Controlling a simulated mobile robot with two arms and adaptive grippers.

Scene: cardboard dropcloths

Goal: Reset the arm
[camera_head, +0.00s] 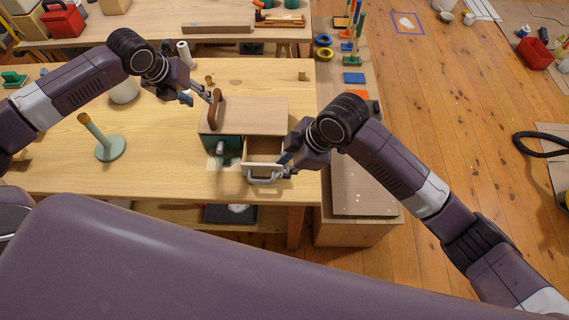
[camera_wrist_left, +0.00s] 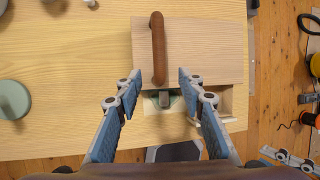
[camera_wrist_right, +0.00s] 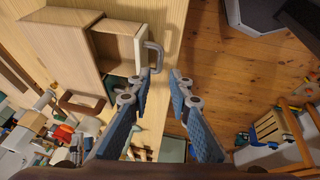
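A small wooden cabinet (camera_head: 245,112) with a brown handle (camera_head: 215,110) on its top stands on the workbench. Its right drawer (camera_head: 263,150) is pulled out and has a grey handle (camera_head: 264,180). My left gripper (camera_head: 212,97) is at the brown handle in the head view; in the left wrist view its open fingers (camera_wrist_left: 160,78) are spread, with the handle (camera_wrist_left: 157,45) ahead between them. My right gripper (camera_head: 283,170) is beside the drawer handle. In the right wrist view its fingers (camera_wrist_right: 161,73) are apart, with the handle (camera_wrist_right: 154,56) just beyond the tips; contact is unclear.
A green stand with a wooden peg (camera_head: 109,150) and a whitish pot (camera_head: 124,91) are on the bench (camera_head: 60,175) to the left. A cardboard-topped surface (camera_head: 362,190) adjoins the bench at right. Wooden floor (camera_head: 450,120) is open farther right.

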